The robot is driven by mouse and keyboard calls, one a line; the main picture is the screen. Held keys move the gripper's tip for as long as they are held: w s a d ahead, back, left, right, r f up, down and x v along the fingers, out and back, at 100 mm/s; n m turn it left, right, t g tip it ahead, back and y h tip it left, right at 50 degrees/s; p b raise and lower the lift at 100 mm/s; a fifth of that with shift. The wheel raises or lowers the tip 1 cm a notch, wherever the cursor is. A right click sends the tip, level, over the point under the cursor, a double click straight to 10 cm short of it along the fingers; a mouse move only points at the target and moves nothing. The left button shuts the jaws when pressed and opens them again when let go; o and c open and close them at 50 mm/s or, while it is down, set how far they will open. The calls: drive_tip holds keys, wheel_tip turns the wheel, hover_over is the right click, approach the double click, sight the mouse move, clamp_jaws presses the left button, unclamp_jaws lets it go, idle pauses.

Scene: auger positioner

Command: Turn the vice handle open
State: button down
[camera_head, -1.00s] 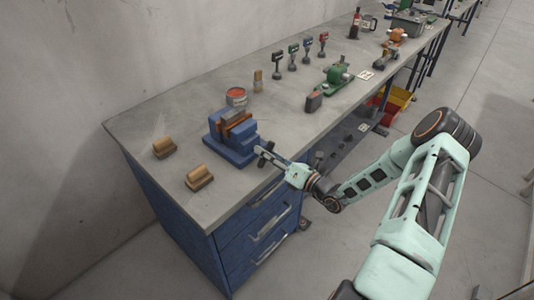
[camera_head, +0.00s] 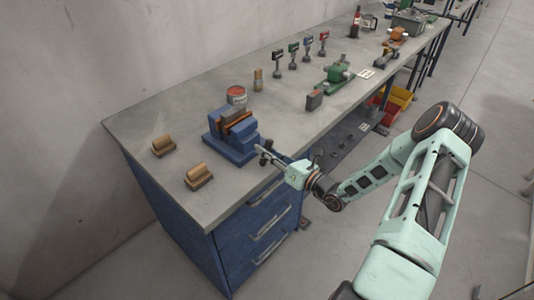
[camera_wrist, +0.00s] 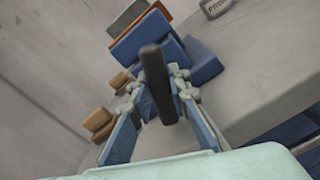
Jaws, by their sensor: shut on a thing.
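The blue vice (camera_head: 238,151) stands at the near front edge of the workbench, with orange-brown jaw faces. In the wrist view its blue body (camera_wrist: 141,40) is just beyond my gripper. The vice handle (camera_wrist: 157,80) is a dark bar crossing between my fingers, standing nearly upright in that view. My gripper (camera_wrist: 160,84) is shut on the handle, with one blue finger on each side of it. In the head view my gripper (camera_head: 270,157) reaches in from the right at the vice's front; the handle is small and partly covered there.
Two wooden blocks (camera_head: 164,146) (camera_head: 199,177) lie left of the vice. A red-topped can (camera_head: 236,96) stands behind it. A green vice (camera_head: 336,78) and several small stands are farther along the bench. The bench front edge and blue drawers (camera_head: 254,240) lie below my arm.

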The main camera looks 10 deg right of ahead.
drive_tip(key=n+b, duration=0.1)
drive_tip(key=n, duration=0.2)
drive_tip(key=n+b, duration=0.2)
drive_tip(key=n, duration=0.1)
drive_tip(key=shift+a+f+n, duration=0.15)
drive_tip(key=shift+n, duration=0.15)
drive_tip(key=n+b, duration=0.4)
drive_tip(key=n, duration=0.1)
drive_tip(key=shift+s+f, duration=0.1)
drive_tip(key=shift+s, duration=0.05)
drive_tip(key=n+b, duration=0.4)
drive_tip(key=shift+a+f+b, duration=0.1)
drive_tip(key=shift+f+b, duration=0.05)
drive_tip(key=shift+b, duration=0.15)
drive_tip(key=n+b, duration=0.2)
drive_tip(key=b, duration=0.2)
drive_tip(key=shift+f+n, duration=0.15)
drive_tip(key=shift+n, duration=0.25)
drive_tip(key=n+b, duration=0.3)
drive_tip(key=b, duration=0.3)
drive_tip(key=shift+n+b, duration=0.7)
drive_tip(key=shift+b, duration=0.1)
drive_tip(key=shift+r, duration=0.3)
drive_tip(key=c, duration=1.8)
unclamp_jaws()
